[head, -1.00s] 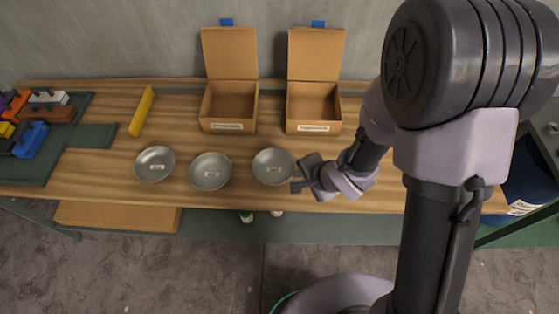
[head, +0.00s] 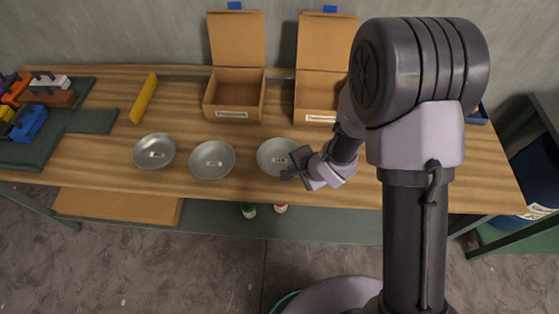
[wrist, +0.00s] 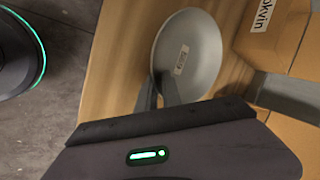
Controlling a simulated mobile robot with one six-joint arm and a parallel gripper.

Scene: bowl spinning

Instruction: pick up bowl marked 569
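Three grey metal bowls stand in a row on the wooden table: a left bowl (head: 143,143), a middle bowl (head: 205,172) and a right bowl (head: 272,149). Each has a small white label inside, too small to read, so I cannot tell which is marked 569. My gripper (head: 289,169) is at the right bowl's near right rim. In the wrist view, the two narrow fingers of my gripper (wrist: 159,84) are a little apart at the edge of a labelled bowl (wrist: 203,47). They appear to lie either side of its rim; contact is unclear.
Two open cardboard boxes (head: 234,101) (head: 315,108) with labels stand behind the bowls. A dark bin (head: 535,170) is at the right.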

